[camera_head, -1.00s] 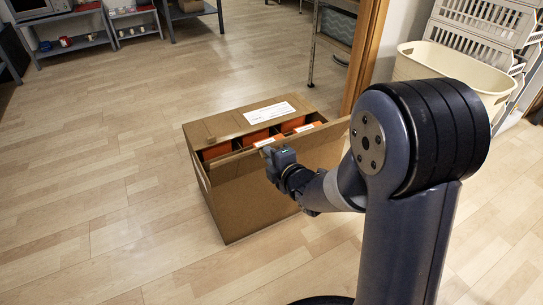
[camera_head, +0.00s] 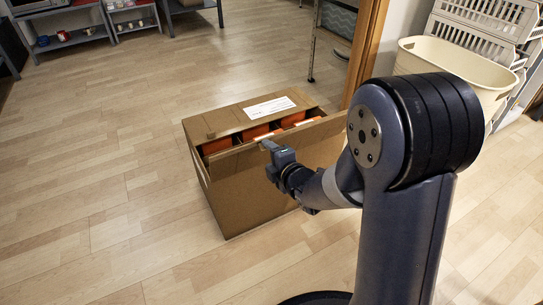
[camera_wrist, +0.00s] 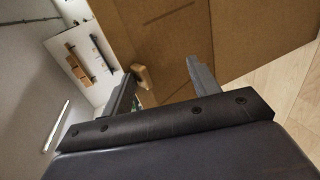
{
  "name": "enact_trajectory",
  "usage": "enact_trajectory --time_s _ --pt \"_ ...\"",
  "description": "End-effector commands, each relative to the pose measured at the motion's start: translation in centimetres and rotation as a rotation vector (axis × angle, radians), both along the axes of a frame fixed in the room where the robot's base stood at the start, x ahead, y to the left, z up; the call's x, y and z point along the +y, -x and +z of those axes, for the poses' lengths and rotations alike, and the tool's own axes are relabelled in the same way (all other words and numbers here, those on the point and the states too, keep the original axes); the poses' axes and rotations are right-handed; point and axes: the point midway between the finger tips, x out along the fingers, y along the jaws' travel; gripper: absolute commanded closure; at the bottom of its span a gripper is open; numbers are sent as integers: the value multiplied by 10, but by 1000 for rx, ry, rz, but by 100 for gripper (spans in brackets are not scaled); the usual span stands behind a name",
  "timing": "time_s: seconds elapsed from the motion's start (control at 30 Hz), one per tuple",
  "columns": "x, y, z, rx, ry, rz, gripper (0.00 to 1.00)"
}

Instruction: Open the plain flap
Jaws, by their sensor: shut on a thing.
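An open-topped brown cardboard box (camera_head: 245,205) stands on the floor. Its plain flap (camera_head: 322,133) runs along the near top side and stands raised, overhanging the box at the right. The far flap (camera_head: 225,120) lies over the back of the top and bears a white label. My gripper (camera_head: 267,149) is shut on the plain flap's edge near its middle. In the wrist view, the fingers (camera_wrist: 160,88) sit either side of cardboard; the exact contact is hard to make out.
Several orange items (camera_head: 263,131) show in the gap between the flaps. A cream basket (camera_head: 450,75) and stacked crates (camera_head: 482,30) stand at the right, by a wooden door frame (camera_head: 368,50). Floor left of the box is clear.

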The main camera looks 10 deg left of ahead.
Motion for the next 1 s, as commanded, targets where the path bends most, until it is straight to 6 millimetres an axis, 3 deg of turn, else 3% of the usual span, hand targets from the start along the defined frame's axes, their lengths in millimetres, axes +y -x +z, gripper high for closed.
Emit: enact_trajectory --time_s 0.03,0.37,0.8,1.0 --pt "3 7 -13 26 24 17 61" --pt "0 10 -10 25 23 16 65" --pt "-43 67 25 7 6 3 67" --pt "-55 84 34 0 1 1 67"
